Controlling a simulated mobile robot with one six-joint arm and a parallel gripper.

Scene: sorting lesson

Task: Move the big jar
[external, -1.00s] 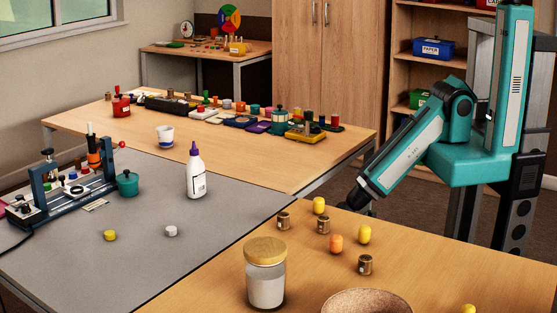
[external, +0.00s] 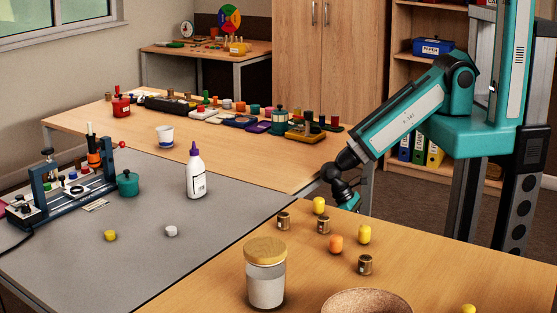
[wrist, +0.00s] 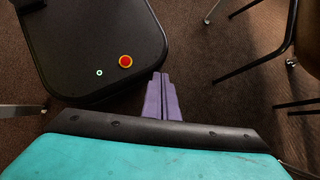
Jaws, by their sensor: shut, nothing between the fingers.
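The big jar (external: 266,288), clear with pale contents and a round wooden lid, stands upright on the near wooden table in the external view. My gripper is at the far edge of that table, beyond the small tins and yellow pieces and well apart from the jar; its fingers are hard to make out there. In the wrist view my gripper (wrist: 161,80) shows as purple fingers held together, with nothing between them, above the dark floor. The jar is not in the wrist view.
A brown bowl (external: 367,301) stands right of the jar. Several small tins (external: 365,264) and yellow or orange pieces (external: 336,244) lie between jar and gripper. A white bottle (external: 196,177) stands on the grey table (external: 150,262). The wood left of the jar is clear.

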